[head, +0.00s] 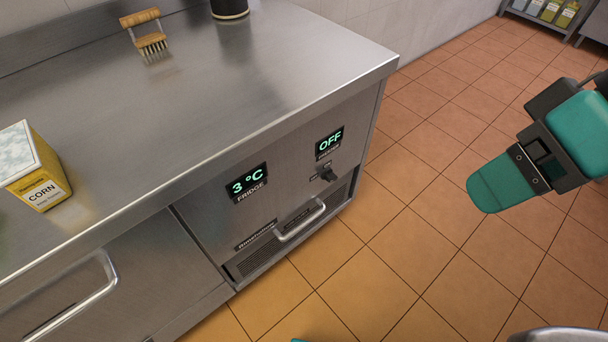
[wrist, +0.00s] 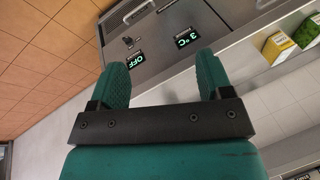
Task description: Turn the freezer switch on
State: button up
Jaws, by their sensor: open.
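The freezer switch (head: 327,174) is a small dark knob on the steel front panel, just below the freezer display (head: 330,143), which reads OFF. In the wrist view the switch (wrist: 128,41) is small, near the OFF display (wrist: 137,60), and shows upside down. My gripper (head: 495,185) is in the air to the right of the unit in the head view, well apart from the switch. In the wrist view its two green fingers (wrist: 163,75) are spread with nothing between them. The exact angle of the switch is hard to tell.
The fridge display (head: 247,183) reads 3 °C. A handle (head: 301,222) sticks out below the panel, and a drawer handle (head: 72,296) is at lower left. A corn box (head: 36,167) and a brush (head: 146,34) stand on the counter (head: 190,110). Open tiled floor (head: 420,240) lies in front.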

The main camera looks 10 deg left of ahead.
jog(key=w+a+f+n+y+b, duration=0.1)
jog(key=w+a+f+y+b, duration=0.15)
jog(key=f+b, duration=0.65)
jog(key=w+a+f+n+y+b, duration=0.15)
jog(key=w+a+f+b, duration=0.25)
jog(key=f+b, duration=0.5)
jog(key=m+t+y+b, duration=0.55)
jog(key=t+b, duration=0.55)
jog(key=b, duration=2.5)
send_near(334, 180)
jog(key=p+x, duration=0.9)
jog(key=x, duration=0.1)
jog(key=shift+a+p, duration=0.15)
jog(key=shift+p, duration=0.15)
jog(key=shift+y, duration=0.25)
jog(key=c, duration=0.9)
